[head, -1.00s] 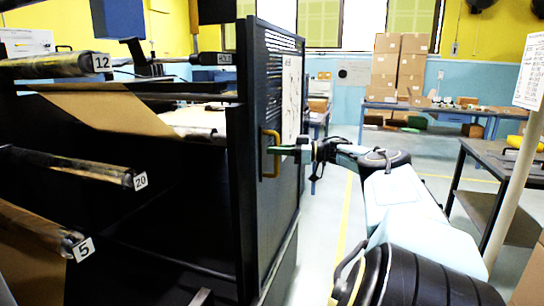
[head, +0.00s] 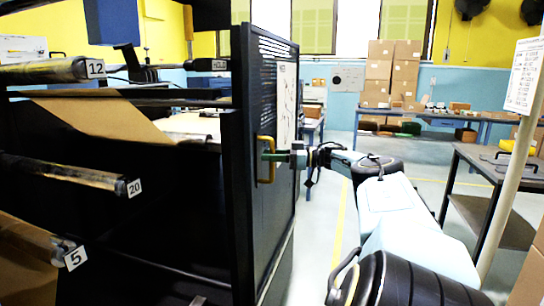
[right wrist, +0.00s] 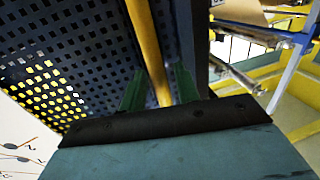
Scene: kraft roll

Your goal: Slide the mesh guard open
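The mesh guard (head: 283,200) is a dark panel with a perforated upper part. It stands upright at the right side of the black rack in the head view, and its mesh fills the upper left of the right wrist view (right wrist: 75,65). Its yellow handle (head: 265,168) is a vertical bar. My right gripper (head: 270,156) is at this handle. In the right wrist view the handle (right wrist: 150,45) runs between the two green fingers, with narrow gaps showing on both sides, so the gripper looks open around it. My left gripper is not in view.
The rack holds paper rolls tagged 12 (head: 95,68), 20 (head: 134,188) and 5 (head: 75,258) on the left. A dark table (head: 480,165) and a pale post (head: 512,190) stand at the right. Stacked cartons (head: 390,75) are at the back. Floor between is clear.

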